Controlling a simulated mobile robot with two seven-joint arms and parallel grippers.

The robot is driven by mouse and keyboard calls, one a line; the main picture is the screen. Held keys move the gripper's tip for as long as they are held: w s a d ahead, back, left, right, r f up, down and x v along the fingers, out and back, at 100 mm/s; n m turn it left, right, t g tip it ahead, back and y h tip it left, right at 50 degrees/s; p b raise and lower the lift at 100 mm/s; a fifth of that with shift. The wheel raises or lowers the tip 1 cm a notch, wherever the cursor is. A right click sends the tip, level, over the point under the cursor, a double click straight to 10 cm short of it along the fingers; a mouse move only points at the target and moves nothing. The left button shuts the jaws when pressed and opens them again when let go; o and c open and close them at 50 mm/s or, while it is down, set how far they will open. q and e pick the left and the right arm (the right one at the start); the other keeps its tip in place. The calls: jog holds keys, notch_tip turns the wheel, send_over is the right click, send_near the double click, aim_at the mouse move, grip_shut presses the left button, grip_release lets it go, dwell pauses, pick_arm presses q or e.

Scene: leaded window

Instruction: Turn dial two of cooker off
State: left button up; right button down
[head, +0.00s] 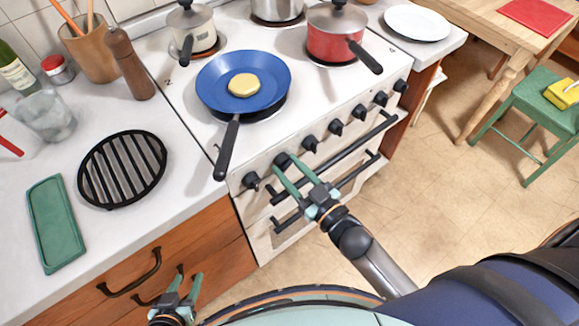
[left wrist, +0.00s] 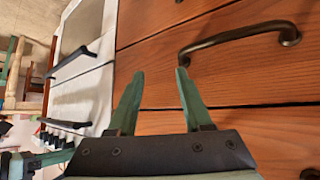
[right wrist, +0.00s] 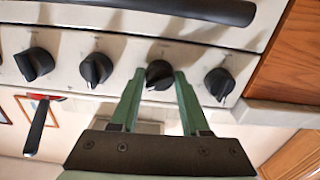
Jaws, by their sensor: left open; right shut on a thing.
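The white cooker (head: 300,95) has a row of black dials along its front edge. Dial two (head: 281,160), second from the left, sits between the green fingers of my right gripper (head: 287,167). In the right wrist view, dial two (right wrist: 160,75) is between the fingertips, its lower part close between them, with dial one (right wrist: 220,83) to its right and another dial (right wrist: 96,69) to its left. My right gripper is shut on dial two. My left gripper (head: 181,285) is open and empty in front of the wooden drawers; its spread fingers show in the left wrist view (left wrist: 157,80).
A black oven handle (head: 340,155) runs below the dials. A red pot (head: 332,45) stands behind right.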

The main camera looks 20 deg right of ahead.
jog(key=n+p, duration=0.1)
jog(key=n, duration=0.7)
jog(key=shift+n, duration=1.8)
jog(key=shift+c, duration=1.9)
grip_release()
jog(key=shift+d, duration=0.1)
